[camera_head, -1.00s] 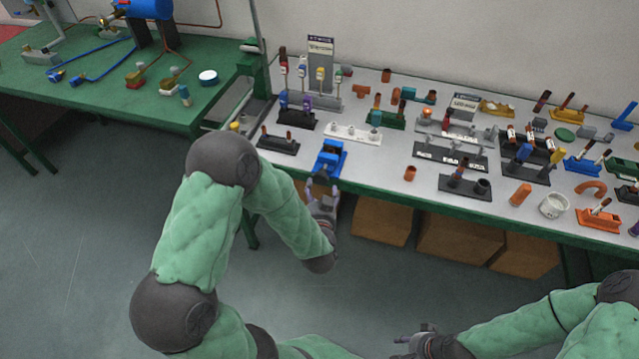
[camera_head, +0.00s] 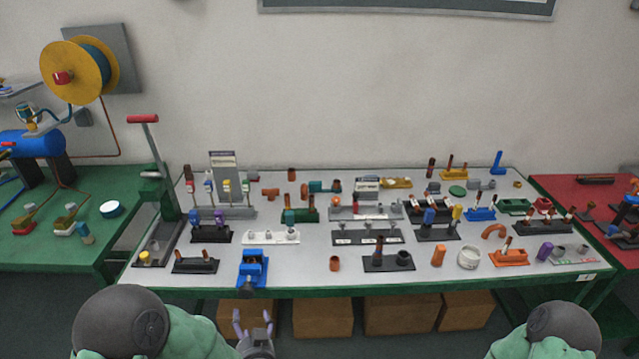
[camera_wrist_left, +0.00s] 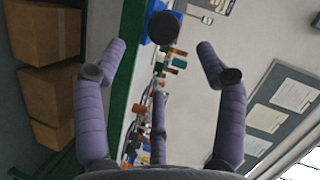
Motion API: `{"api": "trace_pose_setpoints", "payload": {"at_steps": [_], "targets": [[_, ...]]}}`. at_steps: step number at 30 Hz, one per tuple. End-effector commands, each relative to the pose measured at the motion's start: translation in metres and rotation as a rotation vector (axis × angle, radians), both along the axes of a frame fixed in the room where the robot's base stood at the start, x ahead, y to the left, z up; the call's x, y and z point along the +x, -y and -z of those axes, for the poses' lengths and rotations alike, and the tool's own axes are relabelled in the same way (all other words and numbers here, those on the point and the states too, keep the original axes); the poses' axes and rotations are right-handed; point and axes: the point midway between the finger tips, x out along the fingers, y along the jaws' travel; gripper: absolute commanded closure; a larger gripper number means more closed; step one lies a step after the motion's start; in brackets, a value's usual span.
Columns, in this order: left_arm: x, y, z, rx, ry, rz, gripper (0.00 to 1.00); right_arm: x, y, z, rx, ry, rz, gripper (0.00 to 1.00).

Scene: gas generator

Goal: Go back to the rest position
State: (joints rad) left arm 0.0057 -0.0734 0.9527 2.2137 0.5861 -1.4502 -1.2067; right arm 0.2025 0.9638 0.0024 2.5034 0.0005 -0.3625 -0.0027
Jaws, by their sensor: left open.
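My left gripper (camera_head: 254,328) shows at the bottom of the head view, below the table's front edge and just in front of a blue vise-like device (camera_head: 253,268). Its purple fingers are spread and empty. In the left wrist view, the open fingers of my left gripper (camera_wrist_left: 160,85) frame the table edge, with the blue device (camera_wrist_left: 162,27) and its dark round end beyond them. The blue device sits at the table's front edge, apart from the fingers. My right gripper is out of view; only my right arm shows at the lower right of the head view.
The grey table (camera_head: 310,275) holds several small fittings and stands. A green table (camera_head: 40,235) stands left and a red table (camera_head: 610,200) right. Cardboard boxes (camera_head: 322,318) sit underneath. A tall lever press with a red handle (camera_head: 143,119) stands at the table's left end.

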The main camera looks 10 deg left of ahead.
Motion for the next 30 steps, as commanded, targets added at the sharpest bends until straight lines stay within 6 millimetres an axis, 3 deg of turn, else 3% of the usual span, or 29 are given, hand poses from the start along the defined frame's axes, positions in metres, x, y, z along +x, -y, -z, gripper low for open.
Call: {"api": "trace_pose_setpoints", "payload": {"at_steps": [5,10,16,23,30], "targets": [[0.005,0.009,0.019,-0.088,-0.034,0.027,0.29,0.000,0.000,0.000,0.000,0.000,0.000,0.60],[0.010,0.036,0.067,-0.324,-0.132,0.072,0.29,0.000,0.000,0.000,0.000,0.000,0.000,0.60],[-0.002,0.076,0.129,-0.632,-0.301,0.074,0.29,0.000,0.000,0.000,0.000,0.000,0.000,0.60],[-0.041,0.120,0.192,-0.944,-0.542,-0.009,0.29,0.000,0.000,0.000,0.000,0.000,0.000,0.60],[-0.101,0.157,0.240,-1.178,-0.813,-0.173,0.29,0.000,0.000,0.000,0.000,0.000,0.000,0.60]]}}
